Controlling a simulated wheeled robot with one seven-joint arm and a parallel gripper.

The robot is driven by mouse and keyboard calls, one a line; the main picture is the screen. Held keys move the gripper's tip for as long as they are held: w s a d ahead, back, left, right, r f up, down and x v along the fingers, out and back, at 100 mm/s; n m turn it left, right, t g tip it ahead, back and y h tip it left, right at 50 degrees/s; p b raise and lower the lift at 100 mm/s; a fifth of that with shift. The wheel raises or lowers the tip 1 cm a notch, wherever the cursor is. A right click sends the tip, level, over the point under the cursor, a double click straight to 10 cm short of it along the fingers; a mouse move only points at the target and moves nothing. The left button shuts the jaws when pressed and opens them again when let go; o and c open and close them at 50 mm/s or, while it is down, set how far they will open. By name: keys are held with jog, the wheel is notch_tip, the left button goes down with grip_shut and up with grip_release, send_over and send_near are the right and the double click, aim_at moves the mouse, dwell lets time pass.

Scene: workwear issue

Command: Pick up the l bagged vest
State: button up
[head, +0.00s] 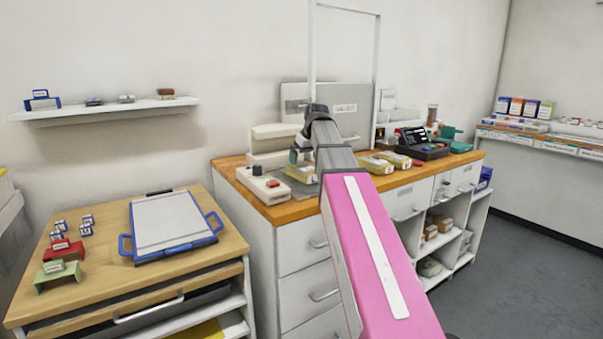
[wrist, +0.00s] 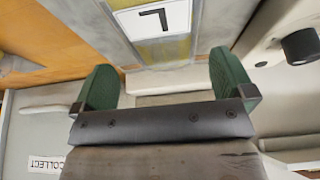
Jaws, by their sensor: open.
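The L bagged vest (wrist: 178,48) shows at the top of the wrist view as a clear and yellow pack with a white label bearing a black L. My gripper (wrist: 163,78) is open, its two green fingers apart with nothing between them. The pack lies just beyond the fingertips and no contact shows. In the head view my gripper (head: 298,156) is over the left part of the wooden counter, partly hidden by my arm. A yellowish pack (head: 303,173) lies just below it, its label unreadable there.
Two similar yellow packs (head: 376,165) (head: 396,159) lie right of my arm. A dark terminal (head: 414,140) stands further right. A blue-handled tray (head: 172,224) sits on the left table.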

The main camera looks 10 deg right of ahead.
aim_at(302, 166)
jog(key=shift+a+x, duration=0.1)
jog(key=shift+x, duration=1.25)
jog(key=shift+a+x, duration=0.15)
jog(key=shift+x, duration=1.2)
jog(key=shift+r, duration=0.1)
jog(key=c, duration=0.8)
